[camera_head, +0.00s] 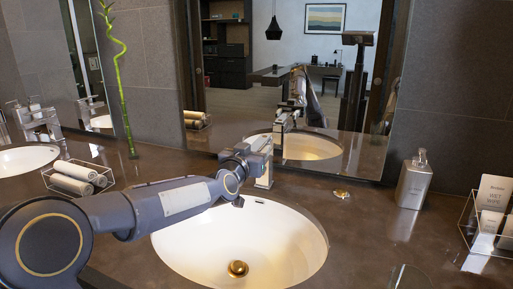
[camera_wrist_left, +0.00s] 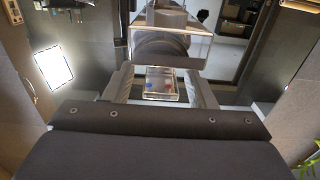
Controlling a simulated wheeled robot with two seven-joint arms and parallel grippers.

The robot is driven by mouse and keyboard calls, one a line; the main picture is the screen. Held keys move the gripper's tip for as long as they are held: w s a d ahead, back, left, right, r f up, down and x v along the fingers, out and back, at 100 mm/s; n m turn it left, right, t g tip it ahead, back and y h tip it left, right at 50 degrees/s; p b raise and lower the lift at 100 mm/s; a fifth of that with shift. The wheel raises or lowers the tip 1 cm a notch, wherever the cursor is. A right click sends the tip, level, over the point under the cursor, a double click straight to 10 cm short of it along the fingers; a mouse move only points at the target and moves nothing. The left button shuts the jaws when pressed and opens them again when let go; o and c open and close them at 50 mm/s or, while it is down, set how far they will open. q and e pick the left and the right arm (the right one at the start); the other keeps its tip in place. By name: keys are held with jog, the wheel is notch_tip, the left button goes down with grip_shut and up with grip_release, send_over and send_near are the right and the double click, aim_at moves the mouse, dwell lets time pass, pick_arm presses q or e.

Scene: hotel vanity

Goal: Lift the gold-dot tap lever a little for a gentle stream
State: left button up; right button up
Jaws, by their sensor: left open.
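The tap (camera_head: 264,180) stands at the back rim of the near basin (camera_head: 215,245), partly hidden behind my left gripper (camera_head: 258,150). In the left wrist view, my left gripper (camera_wrist_left: 160,80) is open, with one finger on each side of a clear-edged tap top (camera_wrist_left: 160,92) that carries a red mark and a blue mark. I cannot tell whether the fingers touch it. No gold dot can be made out on this tap. A second tap (camera_head: 40,122) stands behind the far-left basin (camera_head: 25,158); its dot is too small to tell. My right gripper is not in view.
A mirror (camera_head: 340,150) stands behind the tap and reflects my arm. A tray of rolled towels (camera_head: 75,178) and a bamboo stalk (camera_head: 122,95) are left. A soap dispenser (camera_head: 414,182), a small gold item (camera_head: 341,194) and a wire rack (camera_head: 465,225) are right.

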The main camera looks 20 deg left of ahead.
pick_arm(q)
jog(key=shift+w+a, duration=0.1)
jog(key=shift+w, duration=0.75)
grip_shut()
